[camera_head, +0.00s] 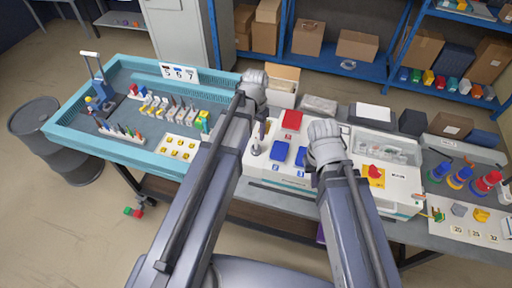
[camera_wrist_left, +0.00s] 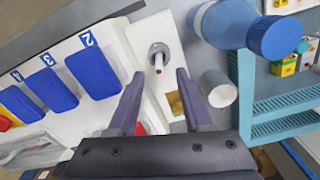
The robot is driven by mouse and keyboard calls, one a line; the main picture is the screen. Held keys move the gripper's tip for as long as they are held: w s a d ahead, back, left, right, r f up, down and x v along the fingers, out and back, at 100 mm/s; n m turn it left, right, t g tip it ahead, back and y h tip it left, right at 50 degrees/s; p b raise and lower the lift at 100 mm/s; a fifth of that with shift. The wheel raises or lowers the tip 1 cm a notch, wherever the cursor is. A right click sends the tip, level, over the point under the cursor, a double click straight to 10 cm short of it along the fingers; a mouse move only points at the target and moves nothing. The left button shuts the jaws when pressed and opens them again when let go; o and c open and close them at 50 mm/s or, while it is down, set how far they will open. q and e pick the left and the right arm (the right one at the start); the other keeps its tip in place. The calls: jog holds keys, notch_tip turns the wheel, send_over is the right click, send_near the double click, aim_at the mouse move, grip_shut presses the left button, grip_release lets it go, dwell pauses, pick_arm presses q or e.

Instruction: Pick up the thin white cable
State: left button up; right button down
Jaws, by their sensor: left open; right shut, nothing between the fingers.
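I cannot make out a thin white cable for certain in either view. My left gripper (camera_head: 264,129) is at the left part of the white panel box (camera_head: 262,166). In the left wrist view its two fingers (camera_wrist_left: 161,76) are spread, with nothing held between them. A metal post with a brownish tip (camera_wrist_left: 158,60) stands on the white panel just beyond the fingertips; it also shows in the head view (camera_head: 256,147). My right gripper (camera_head: 325,145) is over the middle of the panel box, shut and empty; its fingertips are mostly hidden.
Numbered blue covers (camera_wrist_left: 92,72) and a red cover (camera_head: 292,119) sit on the panel. A teal tray (camera_head: 98,142) with small parts is at left. A blue bottle-like object (camera_wrist_left: 272,38) and a white cylinder (camera_wrist_left: 218,88) are close to the left gripper. Stacked coloured rings (camera_head: 487,182) stand at right.

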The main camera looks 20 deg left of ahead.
aim_at(256, 138)
pick_arm(q)
notch_tip(256, 138, down, 5)
jog(key=b, duration=0.5)
jog(key=shift+s+f, duration=0.1)
jog(key=shift+f, duration=0.1)
jog(key=shift+r, duration=0.1)
jog(key=shift+c, duration=0.4)
grip_shut()
